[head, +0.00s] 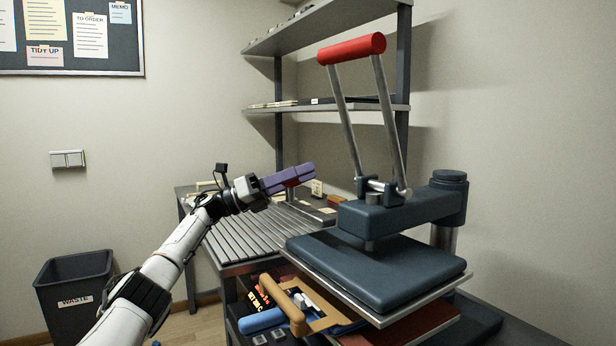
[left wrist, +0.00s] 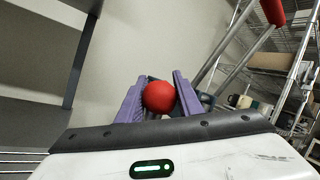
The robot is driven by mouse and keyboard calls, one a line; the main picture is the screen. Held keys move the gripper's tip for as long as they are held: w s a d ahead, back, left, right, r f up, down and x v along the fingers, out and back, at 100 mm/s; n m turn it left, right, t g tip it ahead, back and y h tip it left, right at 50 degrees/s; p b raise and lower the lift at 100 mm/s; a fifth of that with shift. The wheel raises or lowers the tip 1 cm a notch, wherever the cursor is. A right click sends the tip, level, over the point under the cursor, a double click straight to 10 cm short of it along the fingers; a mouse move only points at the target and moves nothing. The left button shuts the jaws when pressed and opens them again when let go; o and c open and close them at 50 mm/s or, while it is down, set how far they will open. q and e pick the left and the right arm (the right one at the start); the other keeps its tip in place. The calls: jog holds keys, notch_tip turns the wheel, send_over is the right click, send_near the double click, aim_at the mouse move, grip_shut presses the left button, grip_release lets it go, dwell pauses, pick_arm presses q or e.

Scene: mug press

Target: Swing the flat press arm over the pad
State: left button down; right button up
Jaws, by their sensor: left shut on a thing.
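The flat press has a dark blue arm (head: 405,211) on a post at the right. Its thick dark blue plate (head: 375,268) with a pale metal edge hangs under the arm. A red handle bar (head: 351,48) on two metal rods stands above the arm; part of it shows in the left wrist view (left wrist: 273,11). A reddish-brown flat surface, perhaps the pad (head: 410,330), shows partly below the plate. My left gripper (head: 304,174), with purple fingers, is shut on a red ball knob (left wrist: 159,97). What the knob belongs to is hidden. My right gripper is not in view.
A slatted grey table (head: 265,237) lies under my left gripper, with small items at its back. Brown-handled (head: 284,303) and blue-handled (head: 262,320) things lie below the plate. Shelves (head: 320,108) stand behind. A waste bin (head: 75,285) stands at the left.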

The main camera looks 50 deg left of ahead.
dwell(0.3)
pick_arm(q)
jog(key=c, duration=1.3)
grip_release()
jog(key=shift+o, duration=0.2)
jog(key=shift+f, duration=0.1)
jog(key=b+v, duration=0.1)
jog(key=v, duration=0.9)
jog(key=shift+s, duration=0.25)
jog(key=shift+a, duration=0.15)
